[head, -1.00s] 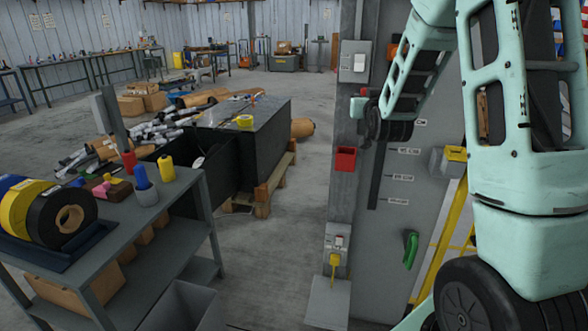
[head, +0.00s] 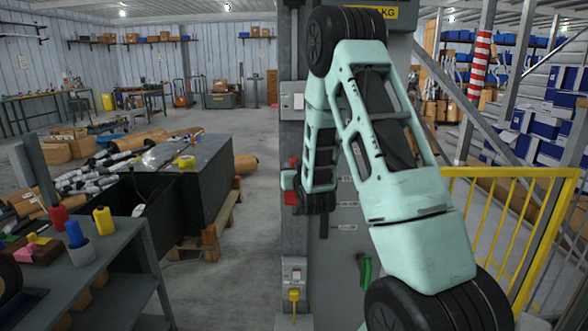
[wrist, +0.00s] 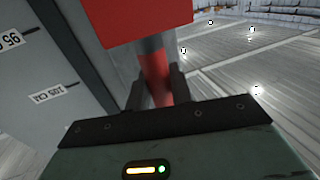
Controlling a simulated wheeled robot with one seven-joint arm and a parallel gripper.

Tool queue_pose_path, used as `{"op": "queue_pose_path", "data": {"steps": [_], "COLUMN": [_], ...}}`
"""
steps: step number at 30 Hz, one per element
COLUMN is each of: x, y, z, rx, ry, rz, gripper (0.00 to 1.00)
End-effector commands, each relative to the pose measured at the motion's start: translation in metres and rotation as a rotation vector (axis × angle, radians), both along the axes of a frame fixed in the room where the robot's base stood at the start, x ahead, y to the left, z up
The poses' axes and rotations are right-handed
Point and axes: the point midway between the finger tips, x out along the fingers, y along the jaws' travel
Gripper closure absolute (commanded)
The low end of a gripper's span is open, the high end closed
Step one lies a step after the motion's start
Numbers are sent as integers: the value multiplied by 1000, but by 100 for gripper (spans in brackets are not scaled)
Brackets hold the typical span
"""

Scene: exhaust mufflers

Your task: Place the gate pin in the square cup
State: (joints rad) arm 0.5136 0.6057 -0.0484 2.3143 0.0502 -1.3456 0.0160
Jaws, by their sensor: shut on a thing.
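My gripper (wrist: 156,88) is shut on the gate pin (wrist: 157,72), with one dark finger on each side of its red part. A grey shaft section shows between that red part and the red square cup (wrist: 150,18). The wrist picture seems upside down, so the cup lies below the gripper. In the head view, the pin's red top (head: 294,161) shows just above my gripper (head: 288,179). The square cup (head: 291,198) is fixed on the grey post directly beneath. The shaft's far end is hidden, so I cannot tell whether it is inside the cup.
A grey post (head: 293,130) carries a switch box and height labels. A green handle (head: 365,271) is lower on the panel. Yellow railing (head: 510,176) stands at right.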

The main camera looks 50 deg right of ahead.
Motion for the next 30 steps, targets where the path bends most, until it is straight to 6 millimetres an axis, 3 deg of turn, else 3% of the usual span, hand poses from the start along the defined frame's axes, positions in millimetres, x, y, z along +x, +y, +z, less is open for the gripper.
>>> {"op": "queue_pose_path", "data": {"steps": [13,14,16,28,30], "x": [0,0,0,0,-8], "y": [0,0,0,0,6], "z": [-6,-5,-5,2,-3], "rx": [-2,-1,-1,0,-1], "ry": [-2,-2,-2,-2,-1], "rz": [0,0,0,0,1], "gripper": [100,72,56,56,56]}}
